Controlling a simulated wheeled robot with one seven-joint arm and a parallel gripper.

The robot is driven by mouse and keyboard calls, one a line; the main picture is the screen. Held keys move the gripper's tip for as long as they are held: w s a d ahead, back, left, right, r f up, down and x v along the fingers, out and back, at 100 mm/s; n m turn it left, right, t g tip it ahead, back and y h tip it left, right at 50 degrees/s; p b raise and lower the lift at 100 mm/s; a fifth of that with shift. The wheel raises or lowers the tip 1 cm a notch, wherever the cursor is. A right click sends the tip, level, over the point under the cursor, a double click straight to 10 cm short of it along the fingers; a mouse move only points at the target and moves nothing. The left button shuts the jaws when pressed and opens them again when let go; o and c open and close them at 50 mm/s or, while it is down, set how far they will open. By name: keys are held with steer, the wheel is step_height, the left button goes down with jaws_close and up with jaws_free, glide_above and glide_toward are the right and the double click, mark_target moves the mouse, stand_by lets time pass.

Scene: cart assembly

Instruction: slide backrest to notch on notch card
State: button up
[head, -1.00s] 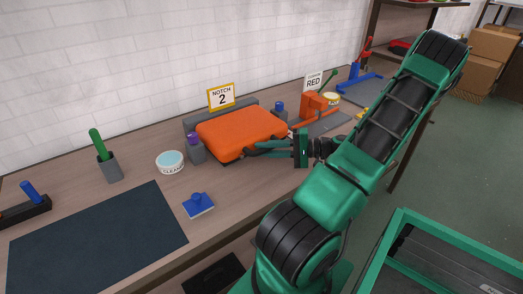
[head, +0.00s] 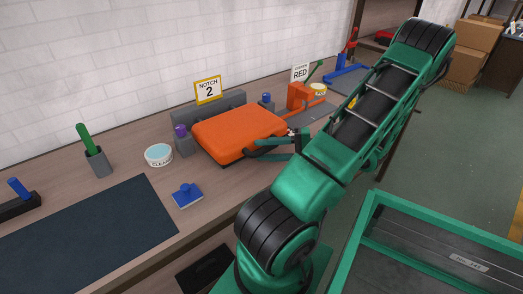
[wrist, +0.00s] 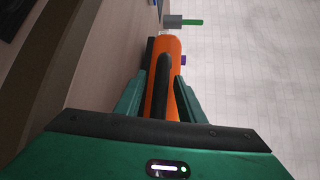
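The backrest is an orange padded slab (head: 238,134) lying flat on its carriage on the bench, with its near right edge towards me. The notch card (head: 208,90) reads "NOTCH 2" and stands behind it on a grey back rail (head: 232,101). My gripper (head: 262,149) is at the backrest's near right edge. The exact fingertip contact is partly hidden.
Purple-topped (head: 182,141) and blue-topped (head: 266,101) posts flank the backrest. A green cart (head: 372,250) stands low right.

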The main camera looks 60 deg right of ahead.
steer(key=v, duration=1)
steer(key=shift+s+d, duration=0.2)
steer(key=shift+s, duration=0.1)
stand_by(0.4)
